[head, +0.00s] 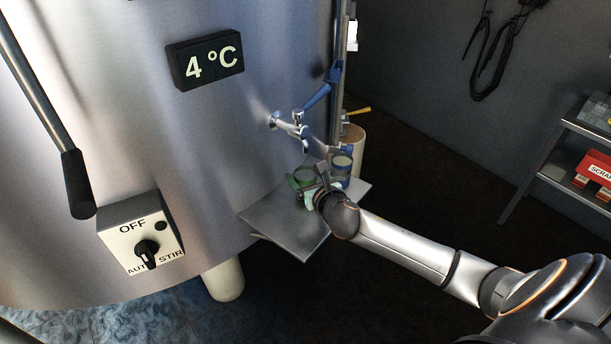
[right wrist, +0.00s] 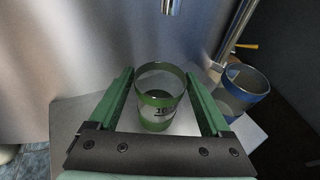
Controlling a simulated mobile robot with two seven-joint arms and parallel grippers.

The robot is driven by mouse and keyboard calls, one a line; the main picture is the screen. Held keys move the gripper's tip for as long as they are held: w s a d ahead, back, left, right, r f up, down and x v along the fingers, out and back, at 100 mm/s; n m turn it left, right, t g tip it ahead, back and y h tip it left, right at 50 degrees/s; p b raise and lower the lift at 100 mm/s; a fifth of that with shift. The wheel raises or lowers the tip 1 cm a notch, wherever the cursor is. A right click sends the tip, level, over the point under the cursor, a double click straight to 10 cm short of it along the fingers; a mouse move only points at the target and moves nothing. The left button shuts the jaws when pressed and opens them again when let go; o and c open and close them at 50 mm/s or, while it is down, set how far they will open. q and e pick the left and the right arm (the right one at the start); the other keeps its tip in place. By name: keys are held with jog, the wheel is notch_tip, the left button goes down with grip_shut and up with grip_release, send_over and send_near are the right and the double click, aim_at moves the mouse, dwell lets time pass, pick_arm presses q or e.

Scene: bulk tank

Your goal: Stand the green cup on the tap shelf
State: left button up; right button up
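The green cup (right wrist: 158,100), clear with green bands and a dark marking, is upright between the fingertips of my right gripper (right wrist: 160,75). The head view shows the green cup (head: 302,178) at the tap shelf (head: 290,222), partly hidden by my right gripper (head: 314,194). The metal shelf (right wrist: 75,117) shows beneath and around the cup in the wrist view. I cannot tell whether its base touches the shelf. The tap spout (right wrist: 172,5) is above and behind the cup. My left gripper is out of view.
A blue cup (right wrist: 245,92) stands close by on the right, near the shelf's far edge. The tap (head: 290,124) with its blue handle (head: 318,95) projects from the steel tank (head: 200,140). The shelf's front left part is bare.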

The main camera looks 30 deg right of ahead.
jog(key=shift+o, duration=0.7)
jog(key=shift+s+r, duration=0.1)
jog(key=shift+r, duration=0.05)
jog(key=p+v, duration=0.1)
jog(key=v, duration=1.1)
